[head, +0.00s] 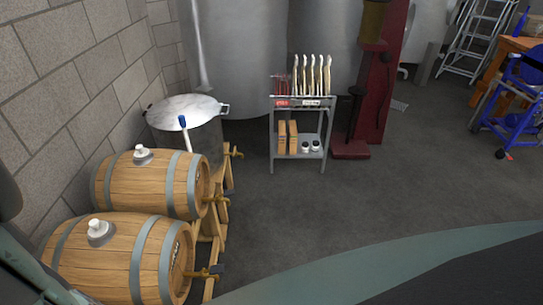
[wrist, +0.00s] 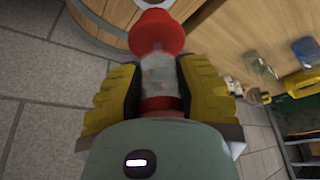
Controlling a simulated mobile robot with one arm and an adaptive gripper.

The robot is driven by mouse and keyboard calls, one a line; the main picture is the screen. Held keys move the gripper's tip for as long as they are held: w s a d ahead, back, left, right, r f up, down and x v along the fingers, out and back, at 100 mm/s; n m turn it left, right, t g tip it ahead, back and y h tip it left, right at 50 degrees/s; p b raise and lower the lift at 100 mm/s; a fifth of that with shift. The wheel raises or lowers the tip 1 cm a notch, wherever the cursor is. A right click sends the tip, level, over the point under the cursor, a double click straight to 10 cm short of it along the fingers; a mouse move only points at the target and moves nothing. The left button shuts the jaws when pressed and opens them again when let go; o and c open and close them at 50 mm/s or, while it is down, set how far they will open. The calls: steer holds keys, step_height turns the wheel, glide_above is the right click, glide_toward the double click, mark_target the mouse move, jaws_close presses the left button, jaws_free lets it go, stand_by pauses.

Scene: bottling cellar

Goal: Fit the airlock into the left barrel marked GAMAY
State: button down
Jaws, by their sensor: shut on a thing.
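My gripper (wrist: 155,90) is shut on the airlock (wrist: 157,70), a clear body with a red cap at the top and a red part low between the yellow-and-black fingers. A wooden barrel with a grey hoop (wrist: 105,18) shows behind it at the top of the wrist view; I cannot tell which barrel it is. In the head view two wooden barrels lie on a wooden rack, a farther one (head: 150,190) and a nearer one (head: 112,252). Each has a white-and-grey fitting on top. No GAMAY marking is readable. My gripper is not visible in the head view.
A steel pot (head: 187,118) stands behind the barrels by the block wall. A small metal cart (head: 300,100) holds tools and boxes. A wooden surface with jars (wrist: 240,45) is at the right of the wrist view. The floor right of the barrels is clear.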

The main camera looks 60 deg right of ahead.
steer(key=shift+s+f+b, duration=0.15)
steer(key=shift+f+b, duration=0.9)
steer(key=shift+f, duration=1.65)
steer(key=shift+f+b, duration=0.65)
steer(key=shift+b, duration=0.15)
steer(key=shift+b, duration=0.7)
steer(key=shift+f+b, duration=1.1)
steer(key=shift+b, duration=0.35)
steer(key=shift+c, duration=0.4)
jaws_free()
steer(key=shift+r, duration=0.1)
stand_by(0.4)
